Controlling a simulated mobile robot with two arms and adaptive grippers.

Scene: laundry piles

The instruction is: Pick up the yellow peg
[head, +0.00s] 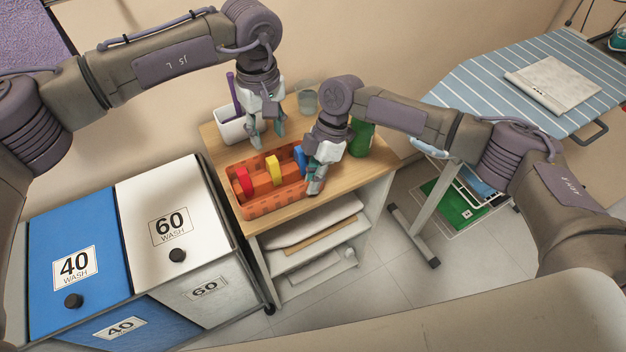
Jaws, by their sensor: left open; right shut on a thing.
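The yellow peg (274,170) stands in an orange basket (270,204) on the wooden top of a small trolley. A red peg (243,181) is to its left and a blue peg (300,160) to its right. My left gripper (268,143) is open and empty, pointing down just behind and above the basket, close to the yellow peg but apart from it. My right gripper (316,188) is shut at the basket's right end and appears to grip its wall; the fingers partly hide that end.
A white container (232,127) with a purple item stands behind the basket. A clear cup (307,102) and a green object (361,138) are at the back right. Blue (70,240) and white (165,205) wash bins stand left. An ironing board (495,85) is at right.

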